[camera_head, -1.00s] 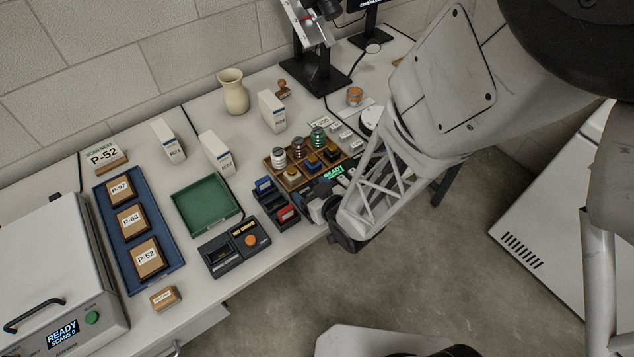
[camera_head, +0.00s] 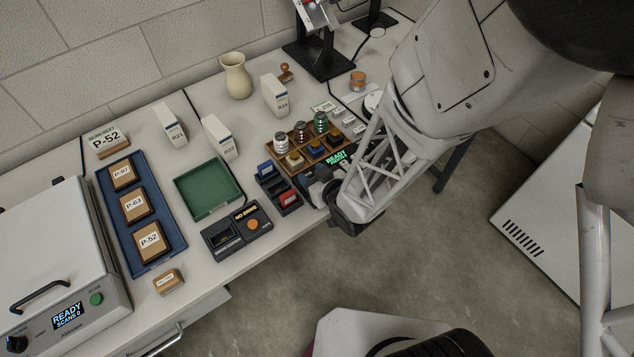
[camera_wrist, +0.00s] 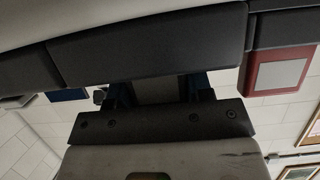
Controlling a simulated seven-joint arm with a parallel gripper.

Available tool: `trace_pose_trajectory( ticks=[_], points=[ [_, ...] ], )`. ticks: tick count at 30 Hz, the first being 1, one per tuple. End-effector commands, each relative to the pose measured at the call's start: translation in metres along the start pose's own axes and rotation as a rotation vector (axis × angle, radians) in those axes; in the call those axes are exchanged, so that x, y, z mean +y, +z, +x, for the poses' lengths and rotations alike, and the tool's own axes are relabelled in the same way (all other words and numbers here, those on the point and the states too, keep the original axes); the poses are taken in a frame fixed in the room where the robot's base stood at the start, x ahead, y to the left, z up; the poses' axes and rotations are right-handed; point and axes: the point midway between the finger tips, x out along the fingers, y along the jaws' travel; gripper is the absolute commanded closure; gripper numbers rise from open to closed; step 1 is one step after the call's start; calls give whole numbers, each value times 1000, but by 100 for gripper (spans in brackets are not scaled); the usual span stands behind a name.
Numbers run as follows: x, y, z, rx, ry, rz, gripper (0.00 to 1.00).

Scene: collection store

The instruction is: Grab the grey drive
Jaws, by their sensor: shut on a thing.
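The grey drive (camera_wrist: 158,91) shows in the wrist view as a plain grey piece between my two dark fingers. My gripper (camera_wrist: 157,93) is shut on it. A dark bar in front covers much of it. In the head view my gripper (camera_head: 316,184) is low at the table's front edge, just right of the black drive rack (camera_head: 277,187). The grey drive cannot be made out there. A blue drive (camera_head: 265,169) and a red drive (camera_head: 288,198) stand in the rack. In the wrist view, blue (camera_wrist: 68,95) is left and red (camera_wrist: 276,74) is right.
A black drive reader (camera_head: 237,231) with an orange button is left of the rack. A green tray (camera_head: 207,190) lies behind it. A wooden tray (camera_head: 294,168) with several knobbed pieces is close behind my gripper. White boxes (camera_head: 219,138) stand farther back.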

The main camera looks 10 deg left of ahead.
Motion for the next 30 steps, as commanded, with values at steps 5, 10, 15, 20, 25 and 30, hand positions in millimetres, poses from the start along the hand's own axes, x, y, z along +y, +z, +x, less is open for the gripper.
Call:
trace_pose_trajectory(
  ticks=[5, 10, 15, 20, 25, 30],
  points=[
    [0, 0, 0, 0, 0, 0, 78],
    [0, -1, 0, 0, 0, 0, 78],
    [0, -6, -2, 1, 0, -1, 78],
    [0, -16, -6, 2, 0, -1, 78],
    [0, -36, -15, 4, 1, -1, 78],
    [-7, -25, -40, 1, 0, 0, 78]
  ],
)
